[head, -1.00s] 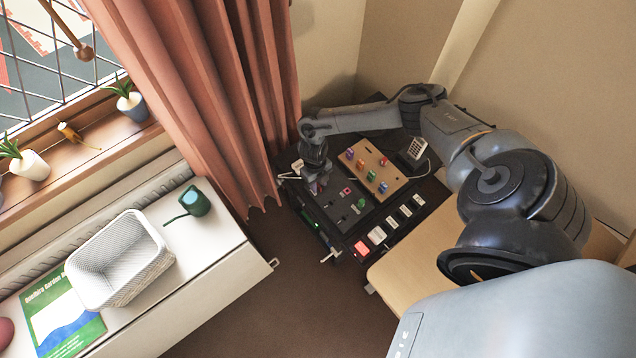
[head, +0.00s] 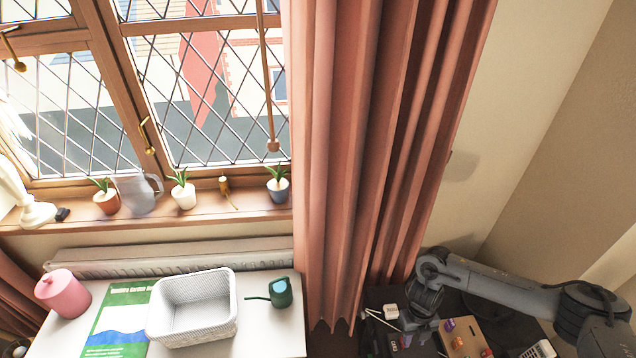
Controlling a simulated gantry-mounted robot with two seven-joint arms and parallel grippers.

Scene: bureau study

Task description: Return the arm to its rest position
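My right arm (head: 500,285) comes in from the right edge in the head view and reaches left over the dark control desk (head: 380,297). My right gripper (head: 412,328) points down at the desk near the bottom edge, beside a panel with coloured knobs (head: 462,338). Its fingers are small and dark against the desk, so I cannot tell whether they are open or shut, or whether they touch anything. My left gripper does not show.
A white table (head: 275,330) holds a white basket (head: 193,308), a green watering can (head: 281,292), a green book (head: 120,318) and a pink canister (head: 63,293). A pink curtain (head: 375,130) hangs between window and desk. Potted plants line the wooden sill (head: 150,222).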

